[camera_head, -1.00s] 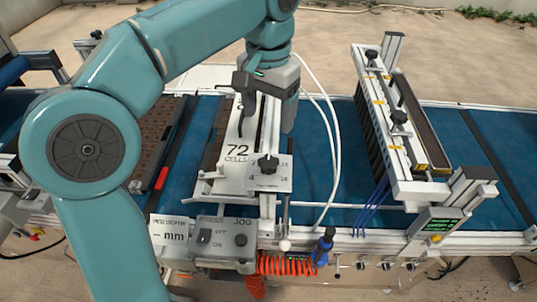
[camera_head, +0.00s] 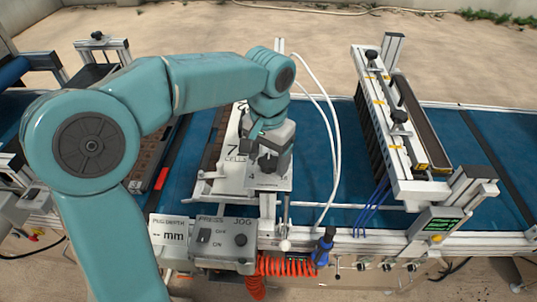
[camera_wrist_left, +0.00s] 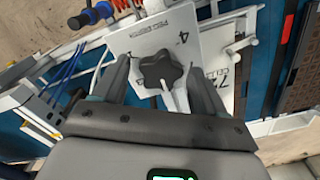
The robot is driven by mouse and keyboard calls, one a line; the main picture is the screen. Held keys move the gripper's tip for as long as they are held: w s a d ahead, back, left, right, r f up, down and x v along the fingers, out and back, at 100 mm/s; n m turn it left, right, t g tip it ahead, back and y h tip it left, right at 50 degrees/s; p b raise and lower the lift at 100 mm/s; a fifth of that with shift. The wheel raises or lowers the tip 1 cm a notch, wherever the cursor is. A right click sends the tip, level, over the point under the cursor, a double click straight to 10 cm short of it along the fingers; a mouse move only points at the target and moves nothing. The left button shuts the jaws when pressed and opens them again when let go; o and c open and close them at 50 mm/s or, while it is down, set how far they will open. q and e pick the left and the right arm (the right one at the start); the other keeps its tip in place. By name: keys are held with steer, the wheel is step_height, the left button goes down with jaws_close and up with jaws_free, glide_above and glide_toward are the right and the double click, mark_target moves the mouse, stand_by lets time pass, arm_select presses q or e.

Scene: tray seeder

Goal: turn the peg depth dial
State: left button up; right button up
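The peg depth dial is a black lobed knob (camera_wrist_left: 161,70) on a white plate (camera_wrist_left: 150,36) marked with a 4 and lettering. In the head view the knob (camera_head: 268,164) sits just below my left gripper (camera_head: 264,158), partly hidden by it. In the left wrist view my left gripper (camera_wrist_left: 163,85) is open, with one finger on each side of the knob and gaps between. A light pointer shows beside the knob. I cannot tell how deep the fingertips are around it. My right gripper is not in view.
White hoses (camera_head: 328,120) rise right of the gripper. A seeder bridge (camera_head: 392,125) crosses the blue belt (camera_head: 340,170). A blue nozzle (camera_head: 325,245) with orange coil hangs at the front.

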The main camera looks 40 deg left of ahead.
arm_select(q)
steer(key=c, duration=0.8)
steer(key=shift+m, duration=0.3)
steer(key=m+p, duration=0.1)
steer(key=m, duration=0.8)
steer(key=shift+m+p, duration=0.4)
steer(key=m+p, duration=0.1)
steer(key=m, duration=0.9)
steer(key=m+p, duration=0.1)
steer(key=m, duration=0.2)
steer(key=shift+f+m+p, duration=0.2)
steer(key=shift+m+p, duration=0.1)
